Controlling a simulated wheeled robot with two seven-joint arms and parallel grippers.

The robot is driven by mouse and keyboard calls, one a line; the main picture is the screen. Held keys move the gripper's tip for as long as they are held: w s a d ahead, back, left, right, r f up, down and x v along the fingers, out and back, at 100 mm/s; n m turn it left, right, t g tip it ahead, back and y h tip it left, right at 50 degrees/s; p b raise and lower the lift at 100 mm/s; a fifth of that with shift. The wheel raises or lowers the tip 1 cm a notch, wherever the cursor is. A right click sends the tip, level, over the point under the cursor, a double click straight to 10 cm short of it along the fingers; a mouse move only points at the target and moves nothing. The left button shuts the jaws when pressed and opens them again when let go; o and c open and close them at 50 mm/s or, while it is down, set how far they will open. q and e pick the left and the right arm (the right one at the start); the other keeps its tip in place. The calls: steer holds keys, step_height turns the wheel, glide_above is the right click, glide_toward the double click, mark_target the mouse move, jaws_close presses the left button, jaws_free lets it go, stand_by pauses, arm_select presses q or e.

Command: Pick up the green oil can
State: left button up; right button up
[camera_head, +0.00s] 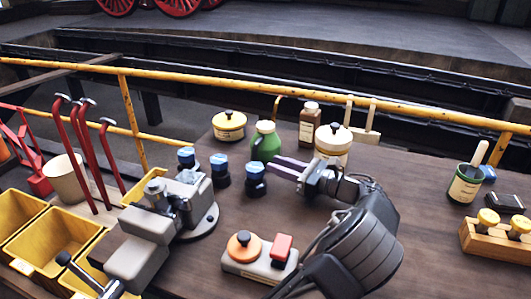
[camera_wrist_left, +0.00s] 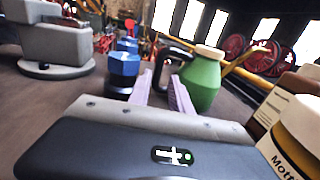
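The green oil can (camera_head: 265,144), with a pale cap, stands upright on the brown bench in the head view. It also shows in the left wrist view (camera_wrist_left: 204,80), where its black handle (camera_wrist_left: 161,57) faces my fingers. My left gripper (camera_head: 275,165) is just in front of the can in the head view, pointing left. In the left wrist view its two purple fingers (camera_wrist_left: 161,82) are apart with nothing gripped between them. The handle lies beyond and around the fingertips; I cannot tell whether they touch it. My right gripper is not in view.
Blue-capped dark pieces (camera_head: 255,178) stand left of the gripper, beside a grey vise (camera_head: 188,194). A cream jar (camera_head: 333,143) and a brown bottle (camera_head: 309,124) stand close right of the can. A yellow tin (camera_head: 229,127) is behind left.

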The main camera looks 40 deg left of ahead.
mark_target(255, 157)
arm_select(q)
steer(key=shift+s+a, duration=0.2)
steer(key=shift+a, duration=1.1)
steer(key=a, duration=0.5)
steer(key=shift+s+a, duration=0.1)
steer(key=shift+s, duration=0.25)
steer(key=shift+c, duration=0.3)
jaws_close()
steer(key=shift+r, duration=0.1)
stand_by(0.5)
